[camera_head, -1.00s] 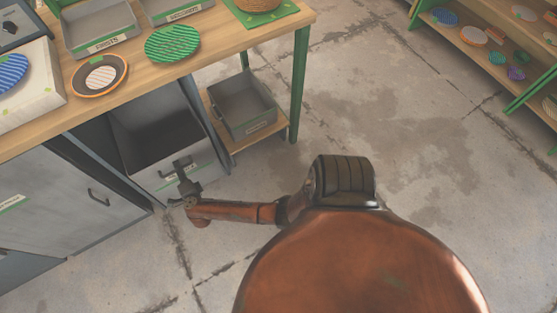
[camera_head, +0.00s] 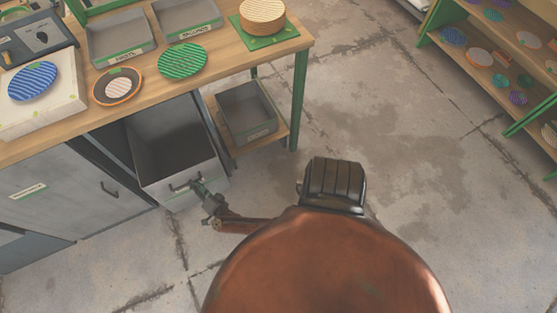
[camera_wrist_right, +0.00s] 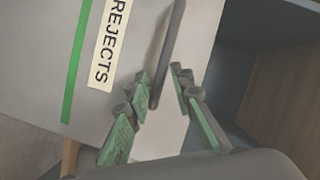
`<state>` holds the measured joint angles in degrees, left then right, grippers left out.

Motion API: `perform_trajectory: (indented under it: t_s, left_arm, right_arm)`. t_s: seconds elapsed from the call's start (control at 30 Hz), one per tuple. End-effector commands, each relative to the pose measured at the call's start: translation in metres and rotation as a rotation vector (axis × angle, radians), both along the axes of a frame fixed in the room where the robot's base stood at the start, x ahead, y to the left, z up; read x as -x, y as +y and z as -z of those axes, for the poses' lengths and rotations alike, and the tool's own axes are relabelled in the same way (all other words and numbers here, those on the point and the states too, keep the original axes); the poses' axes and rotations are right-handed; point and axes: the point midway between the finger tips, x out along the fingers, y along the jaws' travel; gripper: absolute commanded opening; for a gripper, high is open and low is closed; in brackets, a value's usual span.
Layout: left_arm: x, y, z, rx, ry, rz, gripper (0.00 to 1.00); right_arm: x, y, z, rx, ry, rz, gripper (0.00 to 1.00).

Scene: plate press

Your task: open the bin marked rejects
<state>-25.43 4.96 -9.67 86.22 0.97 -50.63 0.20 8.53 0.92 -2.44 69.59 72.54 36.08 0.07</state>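The rejects bin (camera_head: 178,152) is a grey pull-out bin under the wooden table, standing well open with its dark empty-looking inside showing. Its front carries a dark bar handle (camera_head: 182,183). In the right wrist view the REJECTS label (camera_wrist_right: 108,45) and a green strip sit beside the handle (camera_wrist_right: 168,55). My right gripper (camera_head: 198,187) is at the right end of the handle. In the wrist view its green-padded fingers (camera_wrist_right: 160,80) are apart, with the bar's end between their tips and space beside it. My left gripper is out of view.
A closed grey cabinet door (camera_head: 75,190) stands left of the bin. A grey crate (camera_head: 247,112) sits on a low shelf to the right, near a green table leg (camera_head: 299,95). Plates and trays rest on the table (camera_head: 225,55). Open concrete floor lies to the right.

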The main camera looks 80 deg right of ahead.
Motion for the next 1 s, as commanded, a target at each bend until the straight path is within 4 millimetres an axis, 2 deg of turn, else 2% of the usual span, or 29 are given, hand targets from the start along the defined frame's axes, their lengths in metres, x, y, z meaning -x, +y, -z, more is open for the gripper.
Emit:
perform_trajectory:
  t_s: [0.03,0.13,0.67,1.0]
  left_arm:
    - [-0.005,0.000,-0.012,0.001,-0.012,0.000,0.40]
    - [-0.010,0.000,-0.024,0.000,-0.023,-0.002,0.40]
    - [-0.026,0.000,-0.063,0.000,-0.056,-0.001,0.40]
    - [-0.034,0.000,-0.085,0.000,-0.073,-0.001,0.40]
  right_arm:
    - [0.009,-0.001,-0.003,0.037,0.032,-0.035,0.17]
    - [0.026,0.009,0.010,0.098,0.108,-0.123,0.17]
    - [0.107,0.038,0.063,0.272,0.389,-0.423,0.17]
    - [0.167,0.050,0.092,0.349,0.556,-0.584,0.17]
